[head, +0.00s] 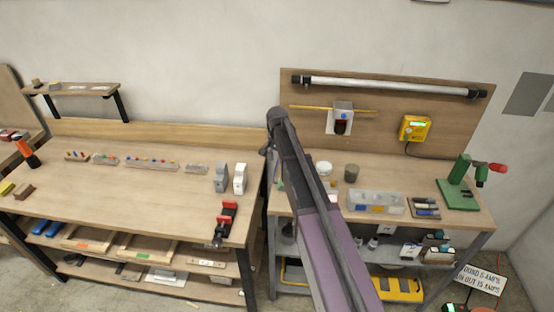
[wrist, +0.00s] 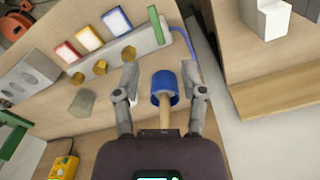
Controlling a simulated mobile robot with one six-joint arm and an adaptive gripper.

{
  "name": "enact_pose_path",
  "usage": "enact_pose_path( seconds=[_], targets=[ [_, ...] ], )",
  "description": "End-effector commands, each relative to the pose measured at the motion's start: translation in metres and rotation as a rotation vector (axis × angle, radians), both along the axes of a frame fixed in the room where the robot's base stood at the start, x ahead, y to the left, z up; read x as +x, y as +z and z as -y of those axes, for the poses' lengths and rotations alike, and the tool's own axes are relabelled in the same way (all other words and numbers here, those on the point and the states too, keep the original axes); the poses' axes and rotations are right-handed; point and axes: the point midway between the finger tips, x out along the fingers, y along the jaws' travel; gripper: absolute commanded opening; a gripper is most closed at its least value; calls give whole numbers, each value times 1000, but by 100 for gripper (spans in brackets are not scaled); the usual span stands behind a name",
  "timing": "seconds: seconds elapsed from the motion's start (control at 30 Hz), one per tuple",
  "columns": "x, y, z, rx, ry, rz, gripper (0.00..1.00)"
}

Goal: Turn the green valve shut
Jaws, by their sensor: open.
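In the wrist view a green lever-like bar (wrist: 156,25), the likeliest green valve handle, stands at the right end of a grey rail (wrist: 118,48). The rail bears red, yellow and blue plates, with brass-coloured fittings along its near side. My gripper (wrist: 166,80) is open, its two fingers spread below the rail, apart from the green bar. A blue cylinder (wrist: 165,84) with a wooden handle shows between the fingers; I cannot tell whether they touch it. In the head view my arm hides this part of the right bench and my fingers are not distinguishable.
The right bench (head: 440,217) bears a clear compartment box (head: 374,202), a dark grey cup (head: 351,172) and a green press (head: 459,182). A yellow box (head: 414,128) hangs on its back panel. A left bench (head: 120,190) bears a red-and-black vise (head: 227,222) near the gap.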

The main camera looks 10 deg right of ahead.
Motion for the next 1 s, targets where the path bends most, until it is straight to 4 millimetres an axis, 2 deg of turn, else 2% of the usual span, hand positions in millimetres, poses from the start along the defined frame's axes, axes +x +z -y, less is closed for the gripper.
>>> enact_pose_path(
  seconds=[0.03, 0.3, 0.57, 1.0],
  targets=[
    [0, 6, 0, 0, 0, 0, 54],
    [-1, 17, 0, 0, 2, 0, 54],
    [-24, -2, 0, 0, 51, 0, 54],
    [-75, -36, -1, 0, 172, 0, 54]
  ],
)
